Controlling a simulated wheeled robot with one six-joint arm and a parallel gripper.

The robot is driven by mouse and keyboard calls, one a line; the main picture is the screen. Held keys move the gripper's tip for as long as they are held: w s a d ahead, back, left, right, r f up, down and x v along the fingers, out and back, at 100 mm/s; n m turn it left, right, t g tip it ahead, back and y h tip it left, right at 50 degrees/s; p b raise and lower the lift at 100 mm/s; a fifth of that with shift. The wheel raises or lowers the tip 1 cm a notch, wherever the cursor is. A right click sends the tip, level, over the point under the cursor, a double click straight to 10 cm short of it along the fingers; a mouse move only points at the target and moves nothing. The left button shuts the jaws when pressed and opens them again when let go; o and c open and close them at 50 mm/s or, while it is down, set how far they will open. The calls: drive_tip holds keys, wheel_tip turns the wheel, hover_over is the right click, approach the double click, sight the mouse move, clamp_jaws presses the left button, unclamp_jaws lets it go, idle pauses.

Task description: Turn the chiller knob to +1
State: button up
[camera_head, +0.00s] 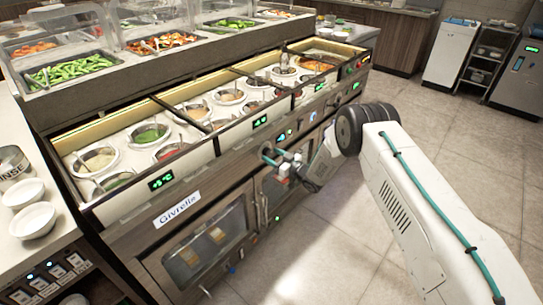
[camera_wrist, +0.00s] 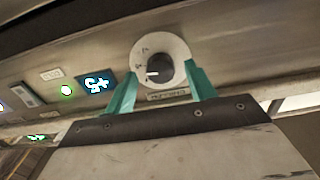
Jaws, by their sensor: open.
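The chiller knob (camera_wrist: 160,68) is a dark round knob on a pale dial plate in the wrist view. Its white pointer mark points to the picture's left. A small label (camera_wrist: 167,95) below it looks upside down and is hard to read. My gripper (camera_wrist: 161,72) is open, with one teal finger on each side of the knob. I cannot tell whether the fingers touch it. A blue-lit display (camera_wrist: 97,82) beside the knob seems to show a plus sign and a digit, tilted.
The counter holds several sauce wells (camera_head: 149,135) with ladles. Green displays (camera_head: 161,181) line its front panel, with glass-door cabinets (camera_head: 205,245) and handles below. The tiled floor (camera_head: 330,235) in front is clear.

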drive_tip(key=shift+w+a, duration=0.35)
drive_tip(key=shift+a, duration=0.1)
drive_tip(key=shift+c, duration=0.3)
drive_tip(key=c, duration=0.9)
